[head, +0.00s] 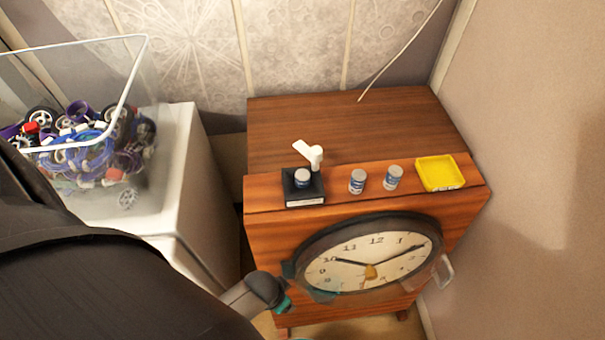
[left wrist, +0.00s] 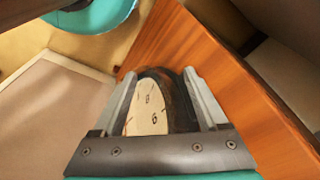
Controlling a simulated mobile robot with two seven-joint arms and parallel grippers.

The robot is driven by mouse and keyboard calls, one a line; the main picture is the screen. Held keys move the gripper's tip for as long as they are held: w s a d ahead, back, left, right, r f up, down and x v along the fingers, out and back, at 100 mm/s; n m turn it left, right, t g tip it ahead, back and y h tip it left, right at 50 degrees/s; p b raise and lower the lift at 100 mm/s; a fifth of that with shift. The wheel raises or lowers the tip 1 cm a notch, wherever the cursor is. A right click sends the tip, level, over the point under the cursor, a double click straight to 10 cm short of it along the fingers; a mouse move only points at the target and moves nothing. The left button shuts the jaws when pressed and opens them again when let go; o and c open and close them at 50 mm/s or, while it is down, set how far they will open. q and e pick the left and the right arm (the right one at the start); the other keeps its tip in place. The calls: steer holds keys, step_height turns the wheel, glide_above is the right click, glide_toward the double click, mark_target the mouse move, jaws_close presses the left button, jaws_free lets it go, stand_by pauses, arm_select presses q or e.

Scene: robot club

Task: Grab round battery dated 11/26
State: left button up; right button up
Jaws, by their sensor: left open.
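Three small round batteries with grey tops and blue-and-white labels stand upright on the wooden cabinet. One battery (head: 302,179) stands on a black square stand (head: 290,196) at left. A middle battery (head: 357,182) and a right battery (head: 392,178) stand on the bare wood. The dates are too small to read. In the left wrist view, my left gripper (left wrist: 160,73) is open and empty, with the clock face showing between its fingers. No battery shows in that view. In the head view, its arm is low, below the cabinet top. My right gripper is not in view.
A round clock (head: 350,262) is on the cabinet (head: 330,120) front. A yellow tray (head: 428,161) lies right of the batteries, and a white piece (head: 313,155) stands behind the stand. A clear bin (head: 147,75) of wheels is at left. The cabinet's rear top is clear; walls bound the back and right.

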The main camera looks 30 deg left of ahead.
arm_select(q)
steer(key=w+r+p, duration=0.1)
steer(key=w+r, duration=0.1)
steer(key=r, duration=0.3)
steer(key=w+d+r+m+p, duration=0.1)
steer(key=w+r, duration=0.2)
steer(key=r, duration=0.3)
steer(key=w+d+r+m+t, duration=0.1)
steer(key=w+r, duration=0.1)
steer(key=r, duration=0.3)
steer(key=shift+w+d+r+h+p, duration=0.15)
steer(key=shift+w+h+p, duration=0.15)
steer(key=shift+h+p, duration=0.1)
steer(key=w+d+r+m+h, duration=0.1)
steer(key=w+d+r+m, duration=0.1)
steer(key=w+r+m, duration=0.55)
step_height(320, 180, up, 16)
steer(key=m+g+y+p, duration=0.2)
steer(key=m+g, duration=0.1)
steer(key=m, duration=1.1)
glide_above(302, 175)
step_height(302, 175, down, 9)
steer(key=shift+s+b, duration=0.1)
steer(key=shift+b, duration=0.3)
steer(key=shift+d+f+b, duration=0.1)
steer(key=shift+f+b, duration=0.2)
steer(key=shift+f, duration=2.55)
jaws_close()
steer(key=shift+r, duration=0.1)
